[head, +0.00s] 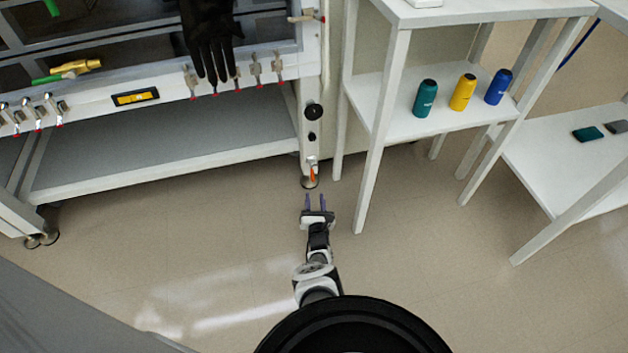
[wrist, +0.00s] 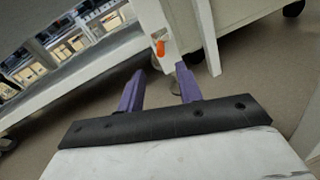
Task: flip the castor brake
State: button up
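The castor brake is a small orange lever (head: 312,174) low on the front right leg of the glovebox stand, just above the castor (head: 310,183). In the wrist view the orange lever (wrist: 160,48) shows on the white leg, above and between my fingertips. My gripper (head: 315,197) is open, with two purple fingers apart and nothing between them. It is in front of the leg, and the fingers point toward it. In the wrist view the gripper (wrist: 158,85) shows a clear gap between its fingers and the lever. The castor is partly hidden behind the right finger there.
The glovebox stand's lower shelf (head: 160,150) is left of the leg. A white shelf unit (head: 375,130) with teal, yellow and blue bottles stands close on the right, its front leg near my gripper. A black glove (head: 210,45) hangs above. The floor (head: 200,230) in front is clear.

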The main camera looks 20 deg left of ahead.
aim_at(312, 176)
jog(key=b+x, duration=0.3)
jog(key=x, duration=0.1)
jog(key=b+x, duration=0.3)
jog(key=x, duration=0.1)
jog(key=shift+w+a+f, duration=0.1)
jog(key=shift+w+f, duration=0.15)
jog(key=shift+w, duration=0.05)
jog(key=shift+r+b+x, duration=0.2)
jog(key=shift+b+x, duration=0.4)
jog(key=shift+x, duration=0.3)
grip_shut()
